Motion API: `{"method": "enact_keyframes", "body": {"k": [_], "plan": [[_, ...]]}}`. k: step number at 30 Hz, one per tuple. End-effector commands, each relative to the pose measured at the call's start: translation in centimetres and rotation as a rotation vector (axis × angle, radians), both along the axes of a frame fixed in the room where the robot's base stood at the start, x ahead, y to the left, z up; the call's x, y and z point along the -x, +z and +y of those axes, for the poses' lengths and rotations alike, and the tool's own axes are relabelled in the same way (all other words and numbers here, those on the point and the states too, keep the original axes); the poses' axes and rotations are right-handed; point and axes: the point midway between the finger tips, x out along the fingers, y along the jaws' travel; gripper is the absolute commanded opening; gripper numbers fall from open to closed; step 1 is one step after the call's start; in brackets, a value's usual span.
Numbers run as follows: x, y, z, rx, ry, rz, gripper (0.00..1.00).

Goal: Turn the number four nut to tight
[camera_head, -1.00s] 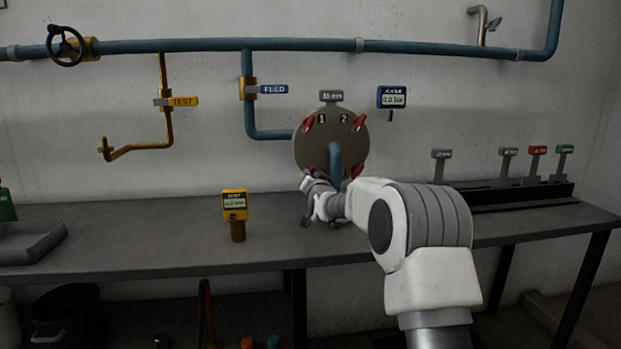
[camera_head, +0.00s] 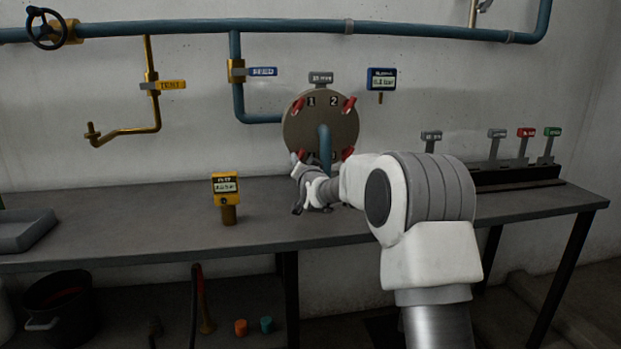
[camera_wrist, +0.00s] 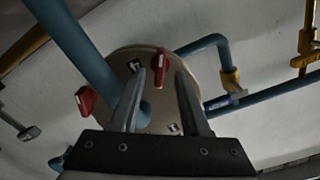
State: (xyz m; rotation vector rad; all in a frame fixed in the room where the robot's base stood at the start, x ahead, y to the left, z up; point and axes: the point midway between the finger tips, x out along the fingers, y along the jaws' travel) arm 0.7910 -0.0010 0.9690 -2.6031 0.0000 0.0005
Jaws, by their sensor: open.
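The round brown end plate (camera_head: 345,125) stands at the wall behind the bench, with a blue pipe (camera_head: 324,142) from its middle. Labels 1 (camera_head: 311,101) and 2 (camera_head: 334,101) show at its top, each beside a red winged nut. The lower nuts are partly hidden by my arm. My gripper (camera_head: 297,172) is at the plate's lower left. In the wrist view, my open gripper (camera_wrist: 160,80) has its fingers on either side of a red nut (camera_wrist: 160,62) next to a label that looks like 4 (camera_wrist: 135,66). Contact cannot be told. Another red nut (camera_wrist: 86,99) is at left.
A yellow digital tool (camera_head: 227,198) stands on the bench (camera_head: 140,240) left of my gripper. A blue gauge (camera_head: 381,80) hangs right of the plate. A rack (camera_head: 510,178) with tagged holders is at right, a grey tray (camera_head: 25,229) at left.

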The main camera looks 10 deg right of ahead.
Motion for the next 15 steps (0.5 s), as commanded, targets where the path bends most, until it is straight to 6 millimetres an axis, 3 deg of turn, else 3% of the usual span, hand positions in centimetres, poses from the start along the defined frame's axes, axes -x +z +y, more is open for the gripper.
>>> {"method": "enact_keyframes", "body": {"k": [15], "plan": [[8.1, 0.2, 0.0, 0.0, 0.0, 0.001, 0.46]]}}
